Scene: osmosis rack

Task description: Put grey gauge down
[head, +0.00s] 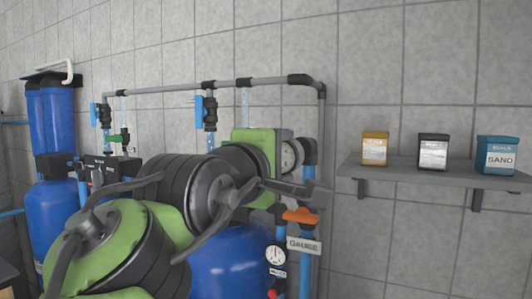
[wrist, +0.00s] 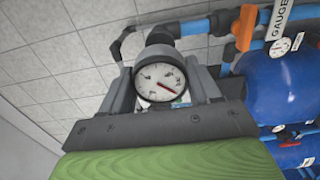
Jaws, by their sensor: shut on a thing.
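The grey gauge (wrist: 160,82), with a round white dial and a red needle, sits between the two grey fingers of my gripper (wrist: 162,92) in the wrist view. My gripper is shut on it.
An orange valve (head: 300,216) and a "GAUGE" label (head: 303,245) are below my gripper. A small gauge (head: 276,255) is by the blue tank (head: 228,262). A wall shelf (head: 390,170) at right holds yellow, black and blue boxes, with bare gaps between. Grey pipes (head: 160,88) run behind my arm.

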